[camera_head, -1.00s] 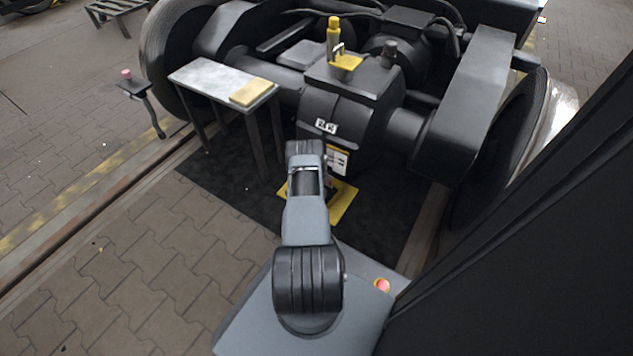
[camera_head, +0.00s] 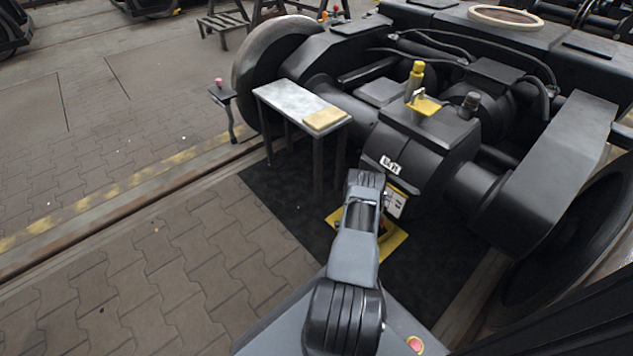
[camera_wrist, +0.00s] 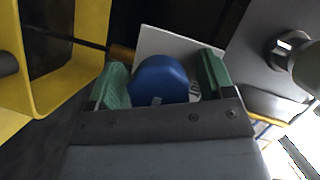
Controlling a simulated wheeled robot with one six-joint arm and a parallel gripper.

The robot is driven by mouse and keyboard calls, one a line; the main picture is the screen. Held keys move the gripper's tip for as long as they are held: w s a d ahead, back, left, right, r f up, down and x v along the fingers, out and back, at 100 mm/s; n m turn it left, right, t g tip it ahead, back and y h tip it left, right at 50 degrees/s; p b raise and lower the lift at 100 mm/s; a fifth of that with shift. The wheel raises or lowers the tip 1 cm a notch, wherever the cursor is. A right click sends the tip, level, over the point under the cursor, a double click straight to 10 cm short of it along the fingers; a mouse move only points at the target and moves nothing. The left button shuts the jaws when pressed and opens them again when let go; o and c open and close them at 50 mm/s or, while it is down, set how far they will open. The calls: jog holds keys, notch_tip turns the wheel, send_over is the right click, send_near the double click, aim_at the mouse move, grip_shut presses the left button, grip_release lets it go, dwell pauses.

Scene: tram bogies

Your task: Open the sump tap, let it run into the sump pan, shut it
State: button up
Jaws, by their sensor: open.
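In the wrist view a round blue knob (camera_wrist: 160,78), apparently the sump tap's handle, sits between the green-padded fingers of my open gripper (camera_wrist: 165,74). I cannot tell whether either pad touches it. Behind it is a white label plate (camera_wrist: 152,40) with partly hidden lettering; a plate (camera_head: 396,203) also shows on the black gear case (camera_head: 425,150) in the head view. A yellow pan (camera_head: 396,242), likely the sump pan, lies below the case, partly hidden by my arm. A yellow-walled part (camera_wrist: 97,45) stands left in the wrist view. No flow is visible.
A small table (camera_head: 290,97) with a yellowish block (camera_head: 324,119) stands left of the case. A yellow-topped fitting (camera_head: 416,80) stands on the case. Large wheels (camera_head: 262,70) flank the bogie.

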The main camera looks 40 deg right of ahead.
jog(key=n+g, duration=0.1)
jog(key=n, duration=0.2)
jog(key=shift+g+y, duration=0.3)
jog(key=shift+y, duration=0.1)
jog(key=n+g, duration=0.1)
jog(key=n, duration=0.2)
jog(key=shift+g+y, duration=0.3)
jog(key=n+g, duration=0.3)
jog(key=n, duration=0.1)
jog(key=shift+n+g, duration=0.3)
jog(key=shift+n, duration=0.1)
jog(key=p+v, duration=0.6)
jog(key=v, duration=0.8)
jog(key=w+a+r+n+t+y+p, duration=0.1)
jog(key=w+a+r+t+y+p, duration=0.1)
jog(key=w+r, duration=0.5)
jog(key=w+a+r+n+t+y+p, duration=0.1)
jog(key=w+r+p, duration=0.4)
jog(key=r, duration=0.5)
jog(key=shift+w+a+t+y, duration=0.4)
jog(key=shift+w+a+t, duration=0.05)
jog(key=shift+w+t, duration=0.6)
